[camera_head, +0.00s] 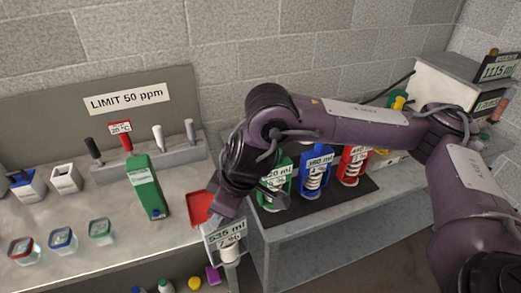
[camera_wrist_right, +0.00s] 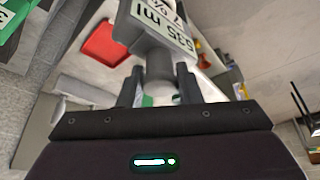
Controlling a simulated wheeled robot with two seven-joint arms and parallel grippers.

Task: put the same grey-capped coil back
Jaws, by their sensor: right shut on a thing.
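The grey-capped coil (camera_head: 231,252) hangs upright from my right gripper (camera_head: 221,214), with a label reading 535 ml and 7 %. It is held in the air in front of the gap between the left bench and the right bench. In the right wrist view the two dark fingers (camera_wrist_right: 160,88) are closed on the coil's grey neck, and its label plate (camera_wrist_right: 165,30) shows beyond them. Green (camera_head: 275,185), blue (camera_head: 314,172) and red (camera_head: 353,165) coils stand in a row on a dark mat (camera_head: 368,191); my arm partly hides them. My left gripper is out of view.
A red tray (camera_head: 199,207) lies at the left bench's right edge, close to the held coil. A green box (camera_head: 148,187), a rack with several handles (camera_head: 155,158) and small jars (camera_head: 63,240) stand on that bench. A grey machine (camera_head: 447,85) stands at the far right.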

